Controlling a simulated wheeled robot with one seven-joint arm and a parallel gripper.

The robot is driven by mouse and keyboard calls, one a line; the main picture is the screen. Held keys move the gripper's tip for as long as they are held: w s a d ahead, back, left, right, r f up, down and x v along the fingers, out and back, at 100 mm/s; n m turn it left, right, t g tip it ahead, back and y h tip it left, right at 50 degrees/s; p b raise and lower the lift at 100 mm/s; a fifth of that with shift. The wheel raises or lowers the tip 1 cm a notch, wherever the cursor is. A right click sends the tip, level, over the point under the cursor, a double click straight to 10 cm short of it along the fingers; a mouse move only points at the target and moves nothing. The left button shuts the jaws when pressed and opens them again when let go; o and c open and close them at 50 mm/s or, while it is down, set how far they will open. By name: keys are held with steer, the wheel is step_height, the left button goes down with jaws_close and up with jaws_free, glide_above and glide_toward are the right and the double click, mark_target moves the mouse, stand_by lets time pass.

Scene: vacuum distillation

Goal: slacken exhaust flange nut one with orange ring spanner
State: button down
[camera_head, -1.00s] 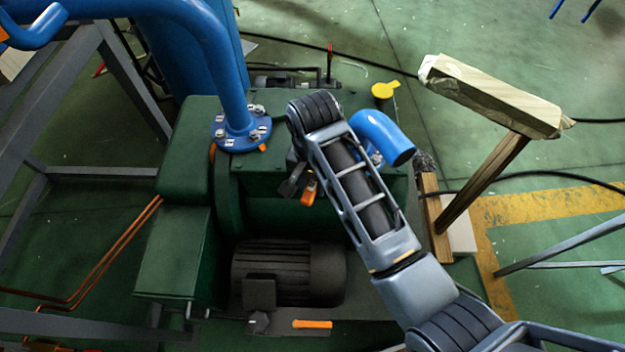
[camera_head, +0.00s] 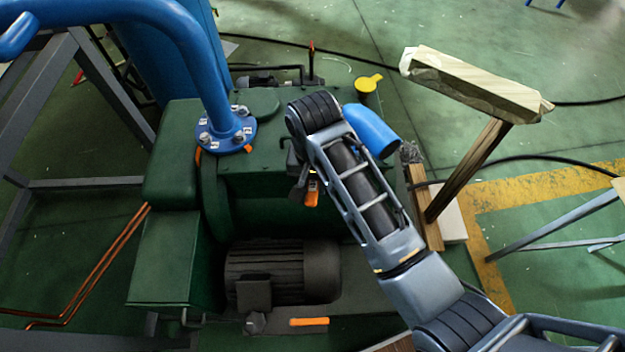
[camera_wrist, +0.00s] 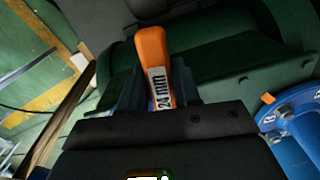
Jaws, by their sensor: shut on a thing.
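My gripper (camera_head: 306,186) is shut on an orange spanner (camera_head: 312,194), above the green pump housing. In the wrist view the orange spanner (camera_wrist: 154,62) stands between the jaws (camera_wrist: 155,95), with a "24 mm" label showing. Its working end is hidden. A blue flange (camera_head: 238,138) with several bolts and nuts sits at the foot of the blue pipe, left of my gripper and apart from it. This flange shows at the right edge of the wrist view (camera_wrist: 285,112), with a small orange mark at its rim. I cannot tell which nut is nut one.
A blue elbow pipe (camera_head: 372,130) stands right behind my arm. A black ribbed motor (camera_head: 280,272) and another orange piece (camera_head: 309,322) are in front. A wrapped beam on a post (camera_head: 475,85) stands at right. A grey frame (camera_head: 85,70) is at left.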

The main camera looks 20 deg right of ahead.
steer(key=shift+d, duration=0.15)
steer(key=shift+s+d+n, duration=0.25)
steer(key=shift+d+n, duration=0.15)
steer(key=shift+d, duration=0.15)
steer(key=shift+s+d+n, duration=0.25)
steer(key=shift+d+n, duration=0.15)
steer(key=shift+d, duration=0.1)
steer(key=shift+a, duration=0.1)
steer(key=shift+w+a+m, duration=0.1)
steer(key=shift+a+m, duration=0.1)
steer(key=shift+m, duration=0.1)
steer(key=shift+r, duration=0.15)
steer(key=shift+r, duration=2.15)
